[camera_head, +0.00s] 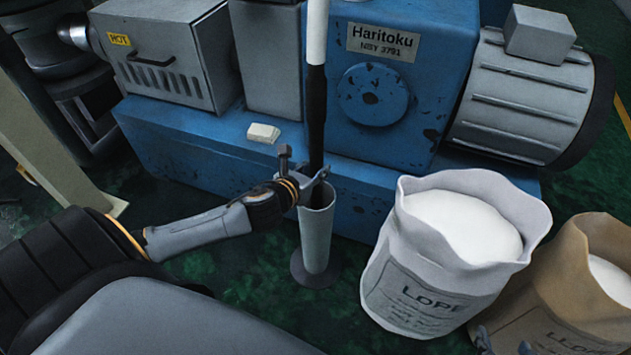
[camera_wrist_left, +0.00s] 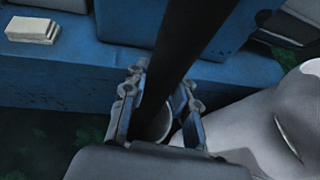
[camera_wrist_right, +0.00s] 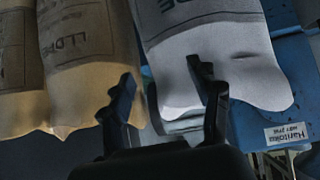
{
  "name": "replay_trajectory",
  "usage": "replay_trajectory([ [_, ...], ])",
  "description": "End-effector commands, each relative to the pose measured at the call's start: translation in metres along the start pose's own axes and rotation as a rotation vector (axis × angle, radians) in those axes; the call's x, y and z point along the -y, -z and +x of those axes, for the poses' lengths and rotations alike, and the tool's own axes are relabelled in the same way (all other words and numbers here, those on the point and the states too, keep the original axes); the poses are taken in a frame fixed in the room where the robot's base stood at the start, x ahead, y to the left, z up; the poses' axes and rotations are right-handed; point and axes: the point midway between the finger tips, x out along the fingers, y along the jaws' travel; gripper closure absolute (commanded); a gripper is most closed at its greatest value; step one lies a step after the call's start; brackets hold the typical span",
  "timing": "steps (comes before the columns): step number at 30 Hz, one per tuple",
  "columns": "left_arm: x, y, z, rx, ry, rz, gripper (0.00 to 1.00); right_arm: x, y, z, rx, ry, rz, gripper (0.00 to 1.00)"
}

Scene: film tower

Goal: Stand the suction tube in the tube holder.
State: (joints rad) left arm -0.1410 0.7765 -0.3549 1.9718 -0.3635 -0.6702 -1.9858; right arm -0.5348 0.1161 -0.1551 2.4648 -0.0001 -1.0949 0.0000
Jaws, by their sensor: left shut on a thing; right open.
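The suction tube (camera_head: 316,110), white above and black below, stands near upright. My left gripper (camera_head: 308,184) is shut on its black lower part, just above the tube holder (camera_head: 317,240). The holder is a grey upright pipe on a dark round foot on the floor. In the left wrist view, the black tube (camera_wrist_left: 172,70) runs down between the fingers (camera_wrist_left: 160,105) toward the holder's pale rim (camera_wrist_left: 160,126). The fingers partly hide the tube's lower end, so I cannot tell how far it is inside. My right gripper (camera_wrist_right: 160,72) is open and empty, near the sacks.
A blue Haritoku machine (camera_head: 240,165) stands close behind the tube. A white LDPE sack (camera_head: 420,280) is right of the holder, with a brown LLDPE sack (camera_head: 550,290) beyond it. A small pale block (camera_head: 263,133) lies on the machine's ledge.

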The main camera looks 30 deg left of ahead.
Motion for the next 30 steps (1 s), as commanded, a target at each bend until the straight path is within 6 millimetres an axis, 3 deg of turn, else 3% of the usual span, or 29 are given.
replay_trajectory([
  [7, 0.0, 0.008, 0.004, 0.004, -0.001, 0.0, 1.0, 0.003, 0.02, 0.004, -0.102, 0.006, -0.001, 0.38],
  [18, 0.0, 0.034, 0.014, 0.003, 0.001, 0.0, 1.0, 0.012, 0.085, -0.002, -0.437, 0.026, -0.003, 0.38],
  [30, 0.0, 0.035, 0.015, 0.004, 0.001, 0.001, 1.0, 0.013, 0.093, -0.005, -0.475, 0.028, -0.003, 0.38],
])
